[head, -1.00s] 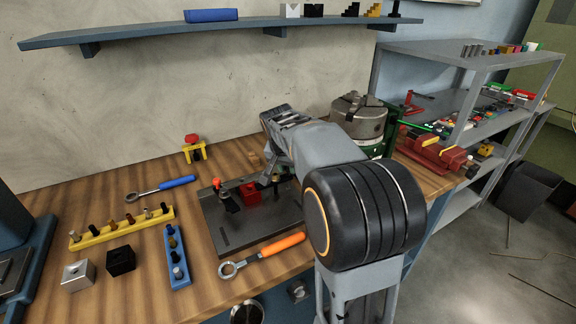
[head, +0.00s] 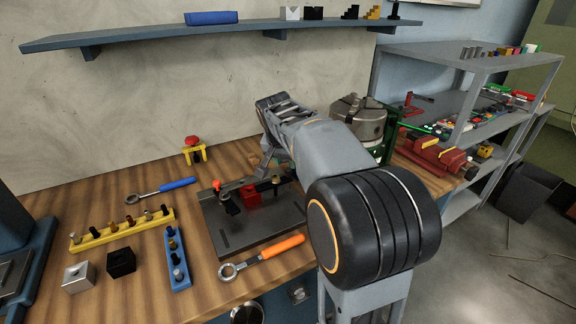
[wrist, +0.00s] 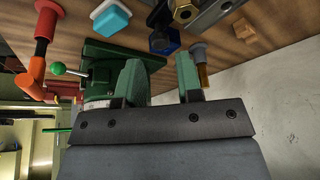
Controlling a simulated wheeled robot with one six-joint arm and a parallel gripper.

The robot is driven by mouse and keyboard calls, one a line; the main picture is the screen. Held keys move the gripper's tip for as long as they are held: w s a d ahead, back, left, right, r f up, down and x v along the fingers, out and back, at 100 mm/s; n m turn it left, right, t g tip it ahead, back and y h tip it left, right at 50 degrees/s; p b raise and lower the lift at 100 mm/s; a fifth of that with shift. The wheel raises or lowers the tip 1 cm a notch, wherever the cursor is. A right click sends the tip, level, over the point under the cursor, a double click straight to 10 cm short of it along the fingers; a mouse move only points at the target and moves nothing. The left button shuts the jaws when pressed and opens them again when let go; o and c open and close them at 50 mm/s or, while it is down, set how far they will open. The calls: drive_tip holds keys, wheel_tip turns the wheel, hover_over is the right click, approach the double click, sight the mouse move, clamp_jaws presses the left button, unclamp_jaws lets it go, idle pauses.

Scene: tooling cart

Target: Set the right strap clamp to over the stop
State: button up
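The dark fixture plate (head: 225,238) lies on the wooden bench in the head view, with a red block (head: 251,195) on it. A grey strap (head: 234,186) with an orange-red knob (head: 216,184) is at the left of the block. The right strap clamp (head: 276,181) shows as a dark bar at the right of the block, near my arm; whether it lies over the stop cannot be made out. In the wrist view my gripper (wrist: 160,80) has its two green fingers apart, with nothing seen between them. In the head view the fingers are mostly hidden, just behind the plate.
An orange-handled wrench (head: 262,258) lies along the plate's front edge. A blue-handled tool (head: 162,189), a yellow pin rack (head: 120,231) and a blue rack (head: 178,262) are at left. A chuck (head: 358,118) and a red vise (head: 430,150) stand at right. Bench behind the plate's left is partly clear.

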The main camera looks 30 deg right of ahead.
drive_tip(key=v, duration=0.9)
drive_tip(key=shift+r+p, duration=0.3)
drive_tip(key=shift+p, duration=0.15)
drive_tip(key=shift+s, duration=0.1)
